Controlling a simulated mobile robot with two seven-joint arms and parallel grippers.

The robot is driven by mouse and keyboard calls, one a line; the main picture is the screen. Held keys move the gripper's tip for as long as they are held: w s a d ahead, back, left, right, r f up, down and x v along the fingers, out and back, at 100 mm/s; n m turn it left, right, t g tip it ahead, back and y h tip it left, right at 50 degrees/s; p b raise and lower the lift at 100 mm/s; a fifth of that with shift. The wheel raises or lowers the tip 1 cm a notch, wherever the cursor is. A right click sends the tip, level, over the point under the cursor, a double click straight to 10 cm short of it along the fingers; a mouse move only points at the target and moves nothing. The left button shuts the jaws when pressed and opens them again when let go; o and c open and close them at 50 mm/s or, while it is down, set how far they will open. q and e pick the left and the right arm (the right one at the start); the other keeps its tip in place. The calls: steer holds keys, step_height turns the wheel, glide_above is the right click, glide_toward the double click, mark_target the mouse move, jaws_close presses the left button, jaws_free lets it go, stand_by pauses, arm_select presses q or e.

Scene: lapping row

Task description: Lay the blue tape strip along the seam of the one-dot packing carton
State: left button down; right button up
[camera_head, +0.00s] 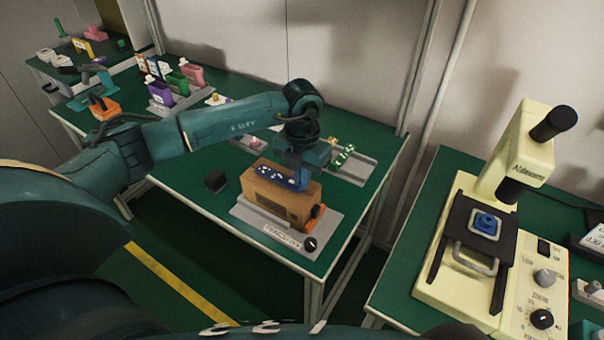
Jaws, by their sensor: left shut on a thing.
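My left gripper (298,172) reaches in from the left and points down over a brown box-shaped body (268,192). It is shut on a blue piece with white marks (276,176), which lies at or just above the top of the brown body. I cannot tell whether they touch, and the gripper hides part of the blue piece's right end. The piece could be the blue tape strip, but its shape is too small to be sure. No carton with one clear dot can be made out. My right gripper is not in view.
The brown body sits on a grey plate (262,226) with a black knob (310,244). A small black block (215,181) lies left of it. Coloured bottles (178,84) stand in a grey rack behind. A cream microscope-like machine (525,150) stands on the right table, across a gap.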

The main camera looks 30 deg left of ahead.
arm_select(q)
steer(key=shift+f, duration=0.25)
steer(key=c, duration=1.5)
jaws_free()
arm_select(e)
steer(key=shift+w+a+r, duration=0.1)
arm_select(q)
step_height(320, 180, up, 13)
steer(key=shift+r+b, duration=0.1)
steer(key=shift+b, duration=0.7)
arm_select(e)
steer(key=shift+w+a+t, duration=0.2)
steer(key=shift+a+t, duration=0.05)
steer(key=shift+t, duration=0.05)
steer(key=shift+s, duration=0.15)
